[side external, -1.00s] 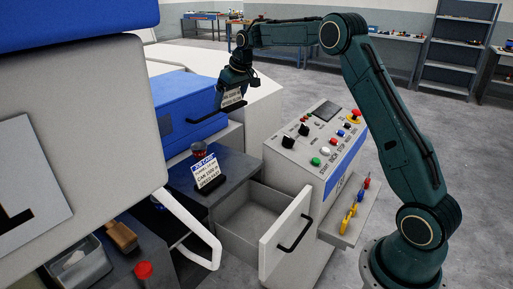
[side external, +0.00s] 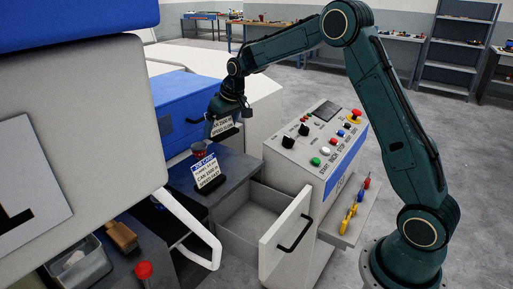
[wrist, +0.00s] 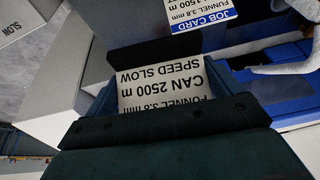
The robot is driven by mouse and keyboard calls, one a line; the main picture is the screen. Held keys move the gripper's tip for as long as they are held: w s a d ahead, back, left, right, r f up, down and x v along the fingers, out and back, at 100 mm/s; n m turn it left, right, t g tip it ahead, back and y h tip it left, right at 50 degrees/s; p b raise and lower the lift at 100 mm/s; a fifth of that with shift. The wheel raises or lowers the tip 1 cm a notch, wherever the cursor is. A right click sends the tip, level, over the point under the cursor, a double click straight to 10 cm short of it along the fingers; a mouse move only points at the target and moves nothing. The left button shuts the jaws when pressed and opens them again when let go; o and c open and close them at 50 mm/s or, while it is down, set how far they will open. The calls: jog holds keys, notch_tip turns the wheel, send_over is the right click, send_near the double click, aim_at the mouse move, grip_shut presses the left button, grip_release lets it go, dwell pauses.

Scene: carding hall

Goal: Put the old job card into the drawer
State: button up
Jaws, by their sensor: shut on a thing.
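My gripper (side external: 226,114) is shut on a white card that reads "CAN 2500 m, SPEED SLOW" in the wrist view. This held card (wrist: 160,82) has a black strip along its edge and also shows below my gripper in the side view (side external: 222,126). My gripper holds it above the grey counter, in front of the blue box. Another card, headed "JOB CARD" (side external: 206,168), stands tilted in a black holder on the counter; part of it shows in the wrist view (wrist: 203,14). I cannot tell which is the older. The drawer (side external: 286,233) is pulled open below the counter and looks empty.
A sloped control panel (side external: 316,140) with buttons and knobs stands right of the drawer. A dark red cup-like thing (side external: 200,149) is behind the standing card. A curved white handle (side external: 190,228) projects left of the drawer. A blue box (side external: 180,110) stands behind the counter.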

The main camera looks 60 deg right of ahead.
jog(key=s+a+f, duration=0.8)
jog(key=s+a, duration=0.2)
jog(key=s, duration=0.3)
jog(key=shift+a+f+n, duration=0.2)
jog(key=shift+a+n, duration=0.1)
jog(key=shift+a, duration=0.05)
jog(key=shift+f, duration=0.1)
jog(key=s+f, duration=0.4)
jog(key=f, duration=0.1)
